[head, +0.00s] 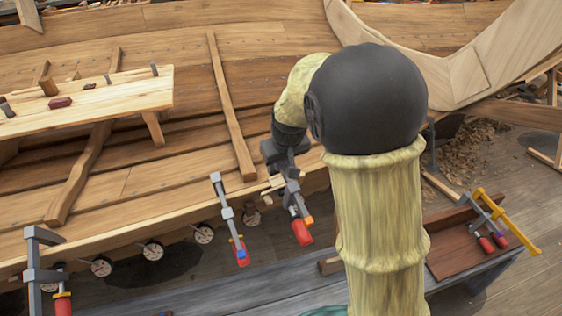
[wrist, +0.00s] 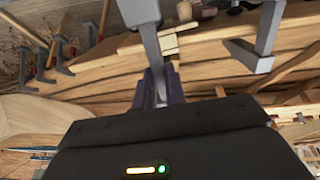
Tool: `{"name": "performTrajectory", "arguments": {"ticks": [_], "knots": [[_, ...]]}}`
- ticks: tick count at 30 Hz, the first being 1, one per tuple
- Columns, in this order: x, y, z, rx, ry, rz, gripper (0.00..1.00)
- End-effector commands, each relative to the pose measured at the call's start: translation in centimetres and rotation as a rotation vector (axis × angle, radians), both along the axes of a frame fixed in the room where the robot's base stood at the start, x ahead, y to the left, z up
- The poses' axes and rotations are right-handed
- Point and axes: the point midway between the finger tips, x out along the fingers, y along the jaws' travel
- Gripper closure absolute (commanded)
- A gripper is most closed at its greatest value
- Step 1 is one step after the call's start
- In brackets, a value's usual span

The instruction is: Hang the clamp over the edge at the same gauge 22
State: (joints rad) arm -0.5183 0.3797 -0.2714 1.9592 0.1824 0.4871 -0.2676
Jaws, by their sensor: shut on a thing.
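My gripper (head: 277,158) is shut on a grey bar clamp (head: 293,196) at the hull's plank edge. This clamp hangs down from the gripper, with a red handle and an orange piece at its lower end. In the wrist view its grey bar (wrist: 150,42) runs up from the fingers (wrist: 160,88), close by a small wooden block (wrist: 168,38). I cannot tell whether it touches the edge. A second clamp (head: 228,213), with blue piece and red handle, is just left of it. Round gauges (head: 203,233) line the edge below; their numbers are too small to read.
Another clamp (head: 35,262) is at the far left edge. A brown tray (head: 452,255) with clamps, one yellow, sits on the bench (head: 215,290) at right. A plank (head: 110,92) with small tools lies across the hull at upper left. My arm hides part of the edge.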

Motion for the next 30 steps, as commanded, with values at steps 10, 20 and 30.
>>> {"name": "performTrajectory", "arguments": {"ticks": [10, 20, 30], "knots": [[0.8, 0.4, -2.5, 0.001, -0.001, 0.002, 1.0], [1.5, 0.7, -4.7, -0.001, 0.001, 0.006, 1.0], [1.8, 0.9, -5.5, 0.0, 0.002, 0.008, 1.0]]}}
